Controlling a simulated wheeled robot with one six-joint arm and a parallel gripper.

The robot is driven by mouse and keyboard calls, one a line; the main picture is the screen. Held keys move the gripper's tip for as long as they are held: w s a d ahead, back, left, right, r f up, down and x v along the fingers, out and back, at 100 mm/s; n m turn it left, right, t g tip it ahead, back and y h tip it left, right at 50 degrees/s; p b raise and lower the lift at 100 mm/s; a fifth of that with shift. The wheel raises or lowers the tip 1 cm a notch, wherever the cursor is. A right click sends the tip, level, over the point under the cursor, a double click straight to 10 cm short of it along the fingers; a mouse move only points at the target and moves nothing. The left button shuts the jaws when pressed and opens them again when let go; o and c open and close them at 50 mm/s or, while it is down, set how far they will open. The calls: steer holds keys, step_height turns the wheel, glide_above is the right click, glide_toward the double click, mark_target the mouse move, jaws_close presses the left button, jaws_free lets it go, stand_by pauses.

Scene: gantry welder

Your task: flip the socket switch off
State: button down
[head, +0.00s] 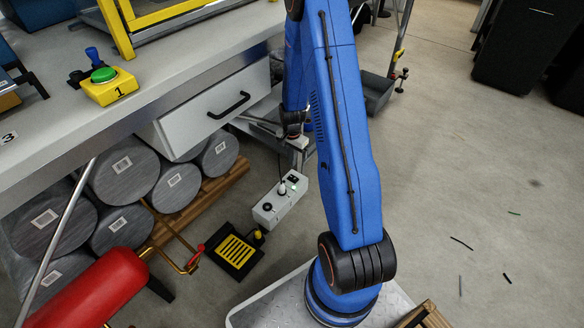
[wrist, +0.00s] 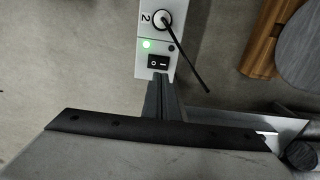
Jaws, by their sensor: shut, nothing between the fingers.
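The socket box is a white-grey power strip (head: 276,204) on the floor under the bench edge, and its end also fills the top of the wrist view (wrist: 144,48). Its black rocker switch (wrist: 158,63) carries 0 and I marks. A green lamp (wrist: 146,44) beside the switch is lit. A round plug with a black cable (wrist: 163,20) sits in the outlet marked 2. My gripper (wrist: 160,82) is shut and empty, its tips just below the switch in the wrist view. I cannot tell whether they touch the box. In the head view my gripper (head: 299,146) is small, at the box's far end.
A drawer with a black handle (head: 215,107) hangs above the box, left of my arm. Grey cylinders (head: 125,176) lie on wood under the bench. A black and yellow pedal (head: 236,250) and a red cylinder (head: 90,292) are nearer. Open floor (head: 450,150) lies right.

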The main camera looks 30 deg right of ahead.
step_height(320, 180, up, 5)
glide_above(294, 179)
steer(key=w, duration=0.1)
steer(key=shift+w+a+r, duration=0.1)
steer(key=shift+w, duration=0.05)
steer(key=shift+s, duration=0.7)
step_height(294, 179, down, 14)
steer(key=shift+r, duration=0.1)
stand_by(0.7)
